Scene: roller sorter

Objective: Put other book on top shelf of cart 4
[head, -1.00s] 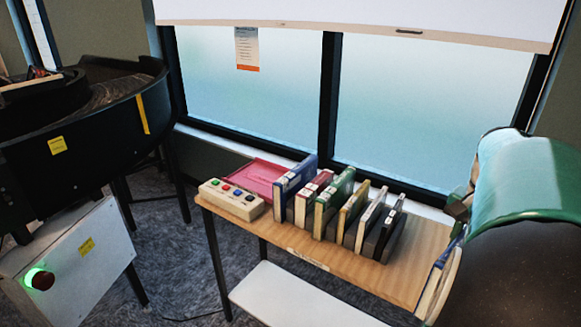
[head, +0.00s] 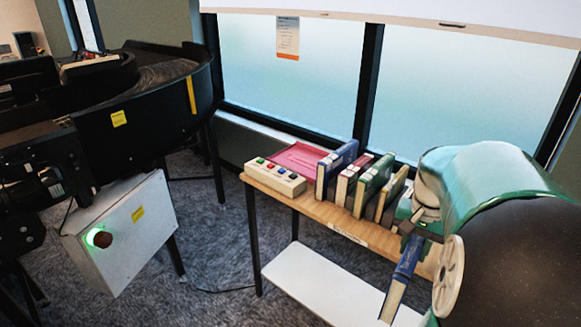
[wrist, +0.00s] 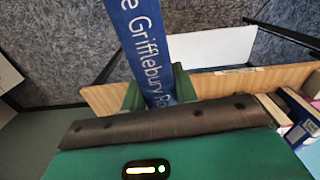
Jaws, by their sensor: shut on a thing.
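A blue book (head: 403,282) with pale page edges is held by my gripper (head: 412,236) at the right, in front of the table's near edge in the head view. It hangs tilted, its lower end toward the bottom of the picture. In the wrist view the blue book (wrist: 150,40) stands between the two green fingers of my gripper (wrist: 155,92), with part of its white title lettering showing. My gripper is shut on it. I cannot make out any cart marked 4 in either view.
A wooden table (head: 312,211) holds a row of upright books (head: 372,185), a red tray (head: 300,155) and a button box (head: 275,178). A white lower shelf (head: 320,285) is bare. A black round sorter (head: 150,110) and a grey control box (head: 125,225) stand left. Carpet lies between.

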